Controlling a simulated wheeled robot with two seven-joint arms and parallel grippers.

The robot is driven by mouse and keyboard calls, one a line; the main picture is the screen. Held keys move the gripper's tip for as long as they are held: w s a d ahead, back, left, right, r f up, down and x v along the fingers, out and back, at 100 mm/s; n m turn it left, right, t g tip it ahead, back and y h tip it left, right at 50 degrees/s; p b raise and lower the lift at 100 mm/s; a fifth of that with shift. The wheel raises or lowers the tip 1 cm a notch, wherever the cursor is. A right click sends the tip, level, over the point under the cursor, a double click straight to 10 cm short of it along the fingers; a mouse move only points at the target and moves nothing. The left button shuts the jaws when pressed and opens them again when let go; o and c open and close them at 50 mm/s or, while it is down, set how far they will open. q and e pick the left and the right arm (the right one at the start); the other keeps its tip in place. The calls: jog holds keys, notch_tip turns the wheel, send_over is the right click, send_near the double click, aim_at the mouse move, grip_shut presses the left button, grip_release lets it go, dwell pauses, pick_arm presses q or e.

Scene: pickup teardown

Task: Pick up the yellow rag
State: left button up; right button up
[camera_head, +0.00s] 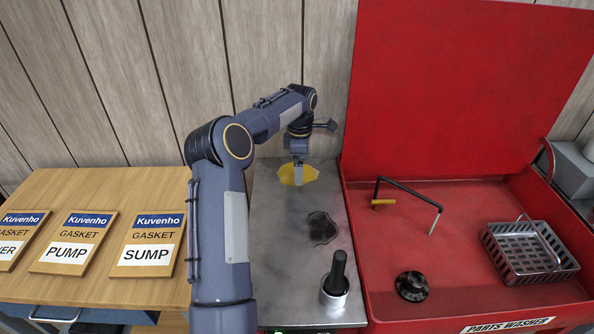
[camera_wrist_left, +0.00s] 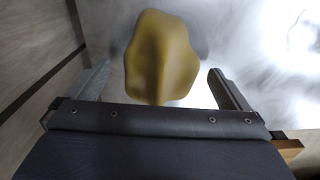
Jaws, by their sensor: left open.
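The yellow rag (camera_head: 287,175) lies at the far end of the grey metal bench top, partly hidden behind my left gripper (camera_head: 298,174) in the head view. In the left wrist view the yellow rag (camera_wrist_left: 160,58) is a rounded, bulging shape. It sits between and just ahead of the two spread fingers of my left gripper (camera_wrist_left: 168,84), with a gap on each side. The left gripper is open and empty, pointing down over the rag. My right gripper is not in view.
On the metal bench (camera_head: 275,225) lie a dark rag (camera_head: 322,228) and a cup (camera_head: 334,293) with a black handle. Gasket boards (camera_head: 147,247) lie on the wooden table.

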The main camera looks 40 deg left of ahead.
pick_arm(q)
jog(key=shift+f, duration=0.45)
jog(key=c, duration=1)
